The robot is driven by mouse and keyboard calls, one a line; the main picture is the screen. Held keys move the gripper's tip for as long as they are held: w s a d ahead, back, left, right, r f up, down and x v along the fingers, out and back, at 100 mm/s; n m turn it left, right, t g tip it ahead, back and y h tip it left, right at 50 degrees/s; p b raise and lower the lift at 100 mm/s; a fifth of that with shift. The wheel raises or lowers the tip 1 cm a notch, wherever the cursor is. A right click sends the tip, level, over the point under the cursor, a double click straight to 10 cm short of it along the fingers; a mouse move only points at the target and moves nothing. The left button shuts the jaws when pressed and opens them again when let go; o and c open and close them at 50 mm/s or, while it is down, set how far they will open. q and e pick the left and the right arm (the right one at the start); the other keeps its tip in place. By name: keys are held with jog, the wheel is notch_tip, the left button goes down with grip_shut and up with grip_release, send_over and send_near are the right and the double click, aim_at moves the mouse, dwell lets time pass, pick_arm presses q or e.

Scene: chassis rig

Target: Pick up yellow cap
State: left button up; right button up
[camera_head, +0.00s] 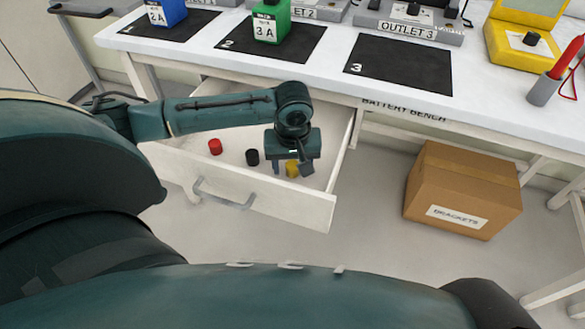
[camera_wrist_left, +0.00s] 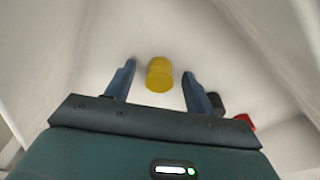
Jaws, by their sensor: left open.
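The yellow cap (camera_head: 292,169) lies in the open drawer (camera_head: 262,200), near its right end. My left gripper (camera_head: 292,166) is over the drawer, directly at the cap, with its jaws pointing down. In the left wrist view the yellow cap (camera_wrist_left: 159,74) sits between the lines of the two open blue fingers (camera_wrist_left: 157,82), near their tips, with a gap on each side. I cannot tell how far above the drawer floor the fingertips are. My right gripper is not in view.
A black cap (camera_head: 252,157) and a red cap (camera_head: 215,147) lie left of the gripper in the drawer. The bench top (camera_head: 330,75) overhangs the drawer's back. A cardboard box (camera_head: 463,190) stands on the floor to the right.

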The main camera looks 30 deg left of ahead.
pick_arm(q)
jog(key=c, duration=1)
